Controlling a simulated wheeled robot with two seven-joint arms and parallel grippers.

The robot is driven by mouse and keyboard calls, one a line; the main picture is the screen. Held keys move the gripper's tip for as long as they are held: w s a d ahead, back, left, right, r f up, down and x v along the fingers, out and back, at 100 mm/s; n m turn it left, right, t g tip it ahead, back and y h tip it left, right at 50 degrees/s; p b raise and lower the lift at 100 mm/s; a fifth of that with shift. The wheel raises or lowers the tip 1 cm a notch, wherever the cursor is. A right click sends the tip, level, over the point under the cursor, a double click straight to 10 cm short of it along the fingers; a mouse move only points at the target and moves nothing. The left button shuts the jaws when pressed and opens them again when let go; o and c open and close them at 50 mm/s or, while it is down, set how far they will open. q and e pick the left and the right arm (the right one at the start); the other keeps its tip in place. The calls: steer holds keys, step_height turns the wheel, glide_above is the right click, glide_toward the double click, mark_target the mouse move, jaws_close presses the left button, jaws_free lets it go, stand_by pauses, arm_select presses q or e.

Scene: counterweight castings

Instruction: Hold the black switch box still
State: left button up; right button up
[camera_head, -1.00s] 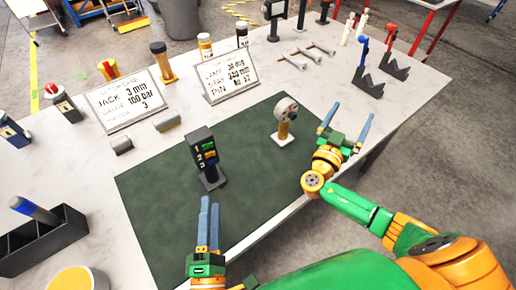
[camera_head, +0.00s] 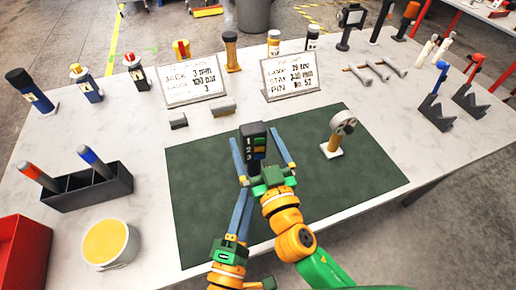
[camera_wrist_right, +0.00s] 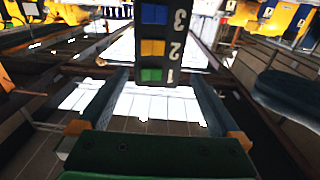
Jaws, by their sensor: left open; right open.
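The black switch box (camera_head: 253,137) stands upright on the green mat. Its numbered face carries blue, orange and green switches. My right gripper (camera_head: 262,146) is open, with one finger on each side of the box in the head view. In the right wrist view the box (camera_wrist_right: 154,44) appears upside down between the open fingers (camera_wrist_right: 158,80), with gaps on both sides. Its stand is hidden behind the gripper in the head view. My left gripper (camera_head: 243,192) is open and empty, low over the mat in front of the box, its fingers looking close together from this angle.
A round gauge on a post (camera_head: 339,134) stands on the mat (camera_head: 365,178) to the right. Two sign cards (camera_head: 193,80) (camera_head: 290,75) stand behind the mat. A black bin with pens (camera_head: 88,188) and a yellow-topped tub (camera_head: 106,242) are at left.

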steer(key=shift+w+d+f, duration=0.1)
steer(key=shift+w+f, duration=0.1)
steer(key=shift+f, duration=0.5)
steer(key=x, duration=0.6)
steer(key=shift+w+f, duration=0.15)
steer(key=shift+f, duration=0.05)
